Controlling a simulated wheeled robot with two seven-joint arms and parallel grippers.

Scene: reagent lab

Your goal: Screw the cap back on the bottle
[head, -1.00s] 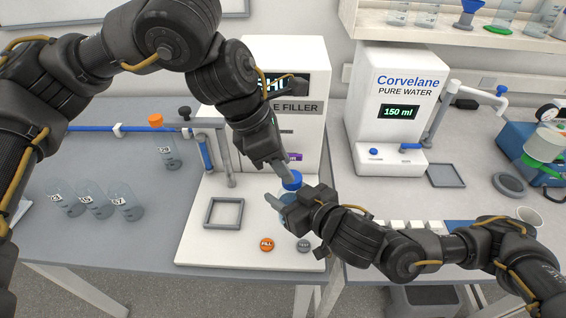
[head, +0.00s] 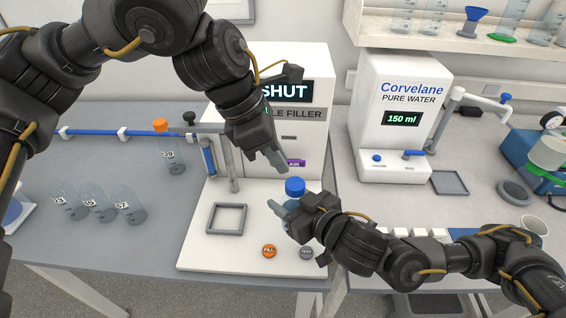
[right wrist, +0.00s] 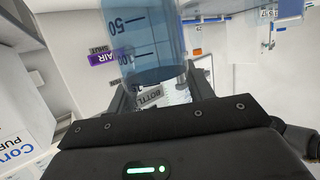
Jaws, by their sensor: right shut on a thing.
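The bottle (head: 290,203) is clear bluish, largely hidden in the head view by my right gripper (head: 285,214), which is shut on it. A blue cap (head: 295,186) sits on top of the bottle; I cannot tell how tightly it is seated. In the right wrist view the bottle's graduated wall (right wrist: 145,40) stands between the fingers of my right gripper (right wrist: 160,95); the cap is not in that view. My left gripper (head: 277,162) is just above and left of the cap, apart from it and empty. Its finger gap is not clear.
The bottle filler (head: 310,140) reads SHUT, with a square frame (head: 227,219) and buttons on its white base. The water dispenser (head: 400,150) is at right. A blue rail (head: 95,133) runs behind.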

